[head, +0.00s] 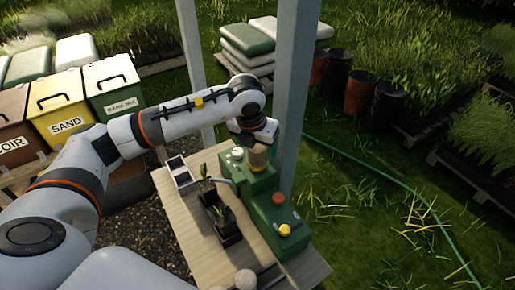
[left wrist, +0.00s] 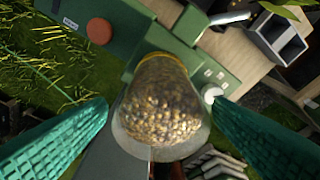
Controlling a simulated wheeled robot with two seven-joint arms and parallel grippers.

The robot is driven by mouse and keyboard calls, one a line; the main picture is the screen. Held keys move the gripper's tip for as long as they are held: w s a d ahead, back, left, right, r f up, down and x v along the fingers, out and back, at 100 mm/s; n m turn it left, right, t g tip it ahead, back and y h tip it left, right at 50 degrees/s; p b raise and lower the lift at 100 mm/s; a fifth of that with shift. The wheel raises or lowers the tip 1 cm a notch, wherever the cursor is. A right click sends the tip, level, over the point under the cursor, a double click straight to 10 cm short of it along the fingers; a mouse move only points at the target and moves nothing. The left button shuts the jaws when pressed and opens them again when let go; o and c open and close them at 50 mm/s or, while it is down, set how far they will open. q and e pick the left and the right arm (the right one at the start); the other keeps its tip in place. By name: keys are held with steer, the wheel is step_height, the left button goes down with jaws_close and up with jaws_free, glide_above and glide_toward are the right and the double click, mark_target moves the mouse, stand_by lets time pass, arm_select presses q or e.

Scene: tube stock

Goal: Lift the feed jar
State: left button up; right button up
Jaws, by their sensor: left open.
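The feed jar (head: 258,157) is a clear jar of tan pellets or grain with a yellowish band at its lower end. It stands on a green machine (head: 255,180) on the wooden bench. In the left wrist view the jar (left wrist: 162,100) fills the middle, its wide rim toward the camera. My left gripper (head: 254,138) is above the jar. Its two teal fingers are spread, one on each side of the jar, with visible gaps. Part of the jar is hidden by my gripper in the head view. My right gripper does not show.
The bench (head: 205,255) also holds a green box with a red knob (head: 278,198) and a yellow knob (head: 285,230), dark pots with seedlings (head: 225,222), and a grey tray (head: 180,170). A grey post (head: 293,90) rises close behind the jar. Labelled bins stand left.

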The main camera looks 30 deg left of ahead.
arm_select(q)
steer(key=shift+x, duration=1.15)
steer(key=shift+a, duration=0.1)
steer(key=c, duration=1.1)
steer(key=shift+c, duration=0.2)
steer(key=shift+r, duration=0.2)
